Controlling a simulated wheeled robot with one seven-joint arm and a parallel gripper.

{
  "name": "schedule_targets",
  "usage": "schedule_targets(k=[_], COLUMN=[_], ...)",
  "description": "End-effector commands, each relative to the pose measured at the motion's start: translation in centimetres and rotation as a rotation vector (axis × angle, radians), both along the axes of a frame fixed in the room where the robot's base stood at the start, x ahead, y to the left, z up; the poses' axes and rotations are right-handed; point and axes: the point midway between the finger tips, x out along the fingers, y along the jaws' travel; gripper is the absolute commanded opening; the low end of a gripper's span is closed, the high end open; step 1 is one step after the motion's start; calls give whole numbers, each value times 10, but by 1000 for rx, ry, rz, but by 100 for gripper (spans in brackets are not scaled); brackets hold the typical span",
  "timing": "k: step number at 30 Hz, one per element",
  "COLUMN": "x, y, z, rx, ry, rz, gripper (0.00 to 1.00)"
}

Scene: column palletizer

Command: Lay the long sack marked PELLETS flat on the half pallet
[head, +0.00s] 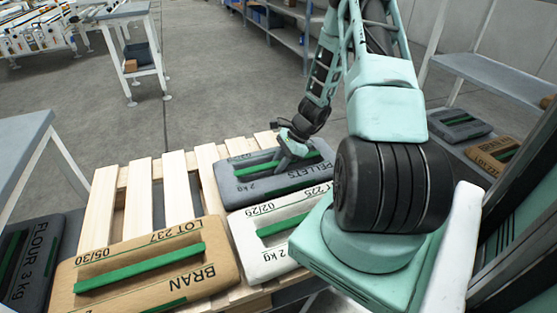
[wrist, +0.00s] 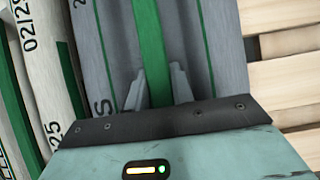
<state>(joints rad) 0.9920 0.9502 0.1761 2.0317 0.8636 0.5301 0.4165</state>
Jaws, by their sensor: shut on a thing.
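The long grey sack marked PELLETS (head: 243,189) lies level at the far right part of the wooden half pallet (head: 141,193). It looks flat on the slats, but I cannot tell whether its underside fully touches them. My gripper (head: 284,162) is above it, shut on the green strap along its top. In the wrist view the two fingers (wrist: 160,88) pinch the strap of the grey sack (wrist: 105,45) from both sides. Part of the sack's right end is hidden behind my arm.
A white sack (head: 246,234) lies beside it on the near side, and a tan BRAN sack (head: 215,257) lies at the pallet's front. A dark FLOUR sack (head: 42,245) is at the lower left. Bare slats show at the pallet's left. A shelf with sacks (head: 458,122) stands right.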

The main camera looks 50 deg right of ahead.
Motion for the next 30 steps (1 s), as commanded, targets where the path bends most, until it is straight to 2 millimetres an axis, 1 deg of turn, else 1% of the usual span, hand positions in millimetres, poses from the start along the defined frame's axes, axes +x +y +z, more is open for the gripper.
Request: schedule_targets(k=[3,10,11,12,13,20,23,26,30], x=[2,1,0,0,0,0,0,-4,-11], y=[0,0,0,0,0,0,-2,-8,-21], z=[3,0,-1,-1,-1,-1,4,15,40], rx=[0,1,-1,-1,-1,-1,-1,-3,-5], ry=[-5,-4,-1,-1,-1,-1,-1,-2,-2], rz=[1,1,0,0,0,0,0,1,0], gripper=[0,0,32,43,45,45,45,45,45])
